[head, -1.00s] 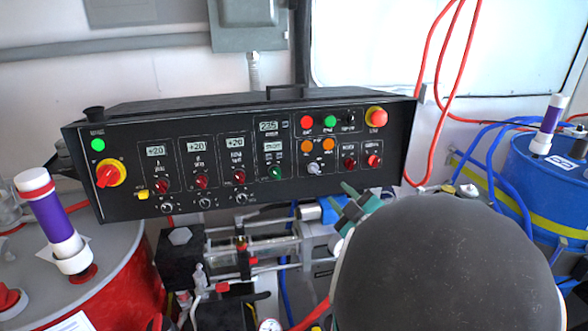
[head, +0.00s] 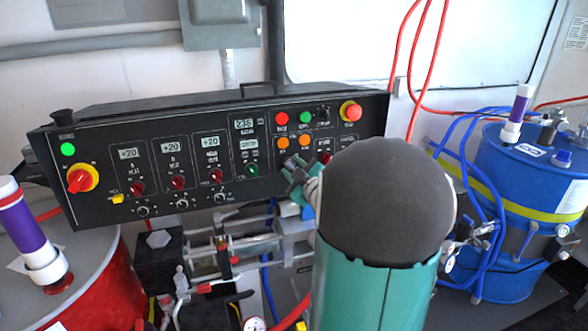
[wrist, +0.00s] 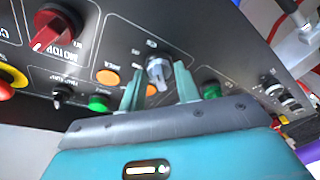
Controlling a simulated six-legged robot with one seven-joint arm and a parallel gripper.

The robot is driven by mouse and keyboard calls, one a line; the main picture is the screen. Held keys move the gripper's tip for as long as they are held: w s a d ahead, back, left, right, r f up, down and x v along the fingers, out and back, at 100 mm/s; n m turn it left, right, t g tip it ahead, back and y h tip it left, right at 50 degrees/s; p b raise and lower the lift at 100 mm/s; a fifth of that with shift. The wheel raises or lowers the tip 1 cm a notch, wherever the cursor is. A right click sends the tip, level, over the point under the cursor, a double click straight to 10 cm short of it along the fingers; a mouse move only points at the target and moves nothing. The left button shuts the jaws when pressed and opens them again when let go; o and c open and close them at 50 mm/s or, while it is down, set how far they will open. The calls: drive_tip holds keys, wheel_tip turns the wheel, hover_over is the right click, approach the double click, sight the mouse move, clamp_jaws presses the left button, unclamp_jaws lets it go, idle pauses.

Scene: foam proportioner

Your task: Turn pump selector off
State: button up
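A grey selector knob (wrist: 158,72) sits on the black control panel, beside the orange lights in the wrist view. I take it to be the pump selector; its label is too small to read. Its raised grip stands roughly upright in that view. My gripper (wrist: 158,84) is open, with one teal finger on each side of the knob and small gaps apparent. Whether the fingers touch it I cannot tell. In the head view my gripper (head: 298,178) is at the panel's lower right, and it and my arm mostly hide the knob.
The black panel (head: 95,205) carries several red knobs, a red-yellow switch (head: 80,179) and a red-yellow button (head: 350,111) close around. A red MOTOR knob (wrist: 55,30) shows in the wrist view. A blue drum (head: 500,200) stands right, a red drum (head: 95,290) left.

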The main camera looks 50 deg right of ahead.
drive_tip(key=c, duration=0.6)
drive_tip(key=shift+n, duration=0.5)
drive_tip(key=n+y, duration=0.1)
drive_tip(key=n, duration=0.2)
drive_tip(key=shift+n, duration=0.4)
drive_tip(key=shift+d+r+n+g+y, duration=0.1)
drive_tip(key=shift+n+g+y, duration=0.2)
drive_tip(key=shift+n, duration=0.85)
drive_tip(key=shift+r+n+g+y, duration=0.15)
drive_tip(key=shift+n+g, duration=0.25)
drive_tip(key=shift+n, duration=0.75)
drive_tip(key=shift+f, duration=0.1)
drive_tip(key=o, duration=0.6)
drive_tip(key=shift+s, duration=0.1)
